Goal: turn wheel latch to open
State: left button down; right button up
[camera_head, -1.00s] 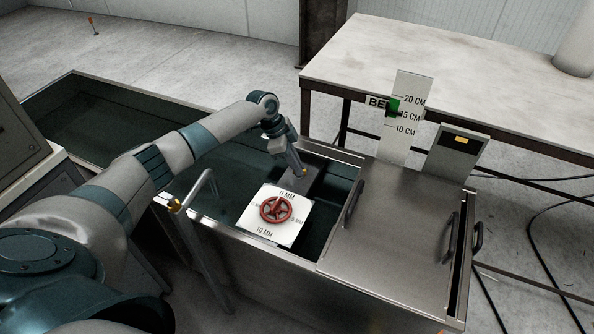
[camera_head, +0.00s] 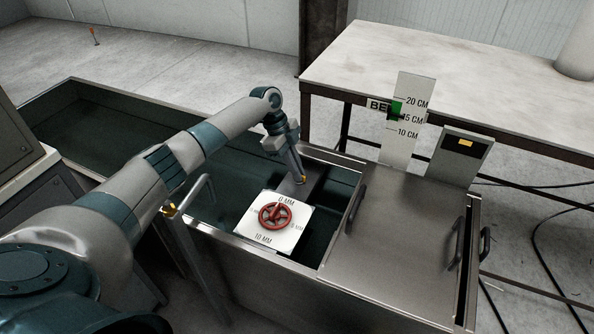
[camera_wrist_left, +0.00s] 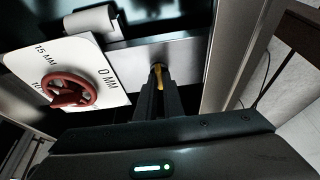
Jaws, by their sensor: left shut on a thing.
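The red wheel latch (camera_head: 275,216) sits on a white square plate with MM marks (camera_head: 268,239), on the metal tank. The wheel also shows at the left of the left wrist view (camera_wrist_left: 71,91), with nothing gripping it. My left gripper (camera_head: 299,179) is beyond and to the right of the wheel, apart from it, reaching down at a grey metal bar (camera_wrist_left: 188,62). In the left wrist view its fingers (camera_wrist_left: 158,80) are shut on a small part at that bar, with yellow showing between them. The fingers hide most of this part. My right gripper is not in view.
A steel lid (camera_head: 395,240) with handles covers the tank's right side. A scale board (camera_head: 404,150) in CM and a small grey box (camera_head: 459,165) stand behind it. A metal rail (camera_head: 203,235) stands left of the wheel. A large table (camera_head: 440,75) is behind.

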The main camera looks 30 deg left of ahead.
pick_arm(q)
jog(key=c, duration=1.9)
grip_release()
jog(key=shift+o, duration=0.2)
